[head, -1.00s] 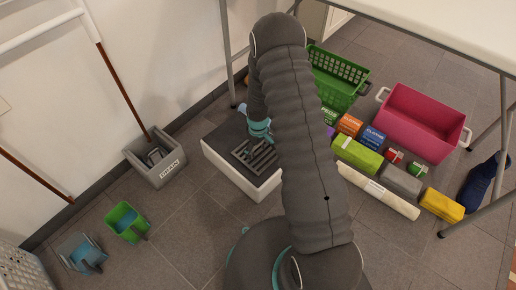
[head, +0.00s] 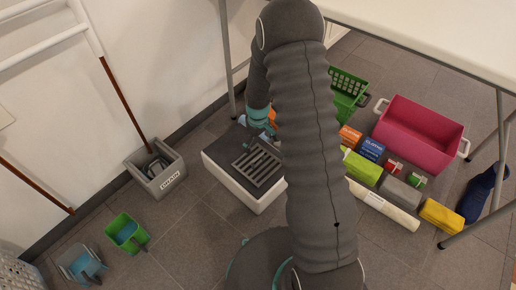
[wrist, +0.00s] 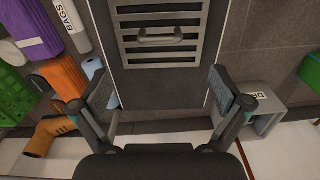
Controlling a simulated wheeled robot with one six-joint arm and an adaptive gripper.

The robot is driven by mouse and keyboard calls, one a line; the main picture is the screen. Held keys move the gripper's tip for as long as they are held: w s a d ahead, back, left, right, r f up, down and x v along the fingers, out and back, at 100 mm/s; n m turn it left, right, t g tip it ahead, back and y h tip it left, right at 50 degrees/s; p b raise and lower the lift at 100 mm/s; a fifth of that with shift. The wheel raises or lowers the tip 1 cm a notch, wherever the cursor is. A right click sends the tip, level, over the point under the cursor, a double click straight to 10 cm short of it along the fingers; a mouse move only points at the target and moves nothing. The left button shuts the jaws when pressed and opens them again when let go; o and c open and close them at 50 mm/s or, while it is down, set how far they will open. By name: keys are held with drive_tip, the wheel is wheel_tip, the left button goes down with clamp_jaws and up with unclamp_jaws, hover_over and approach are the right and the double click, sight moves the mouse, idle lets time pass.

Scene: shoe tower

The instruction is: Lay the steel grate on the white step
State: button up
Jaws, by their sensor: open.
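The steel grate (head: 259,166) lies flat on the dark top of the white step (head: 228,184). In the wrist view the slatted grate (wrist: 161,22) shows at the top, with its small raised handle, inside the edges of the step's top (wrist: 160,97). My gripper (wrist: 161,84) is open and empty, its two fingers spread wide, clear of the grate. In the head view my gripper (head: 262,122) is above the step's far end, partly hidden by my arm. The arm also hides the step's right corner.
A grey bin labelled DRAIN (head: 172,184) stands left of the step. Green (head: 128,234) and blue (head: 80,262) scoops lie at lower left. Several boxes, a pink tub (head: 420,128) and a green basket (head: 347,92) crowd the right. A table (head: 440,30) overhangs at upper right.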

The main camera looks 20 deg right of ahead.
drive_tip(key=s+r+m+t, duration=0.1)
drive_tip(key=s+r, duration=0.3)
drive_tip(key=r, duration=0.8)
drive_tip(key=s+r+m+t, duration=0.2)
drive_tip(key=s+r, duration=0.2)
drive_tip(key=r, duration=0.9)
drive_tip(key=s+r+m+t, duration=0.1)
drive_tip(key=s+r, duration=0.5)
drive_tip(key=s, duration=0.4)
drive_tip(key=s+a+r+m+t, duration=0.1)
drive_tip(key=s+r, duration=0.4)
drive_tip(key=s, duration=0.5)
drive_tip(key=shift+s+a+r+m+t, duration=0.25)
drive_tip(key=shift+s+r+m+t, duration=0.1)
drive_tip(key=shift+m, duration=0.25)
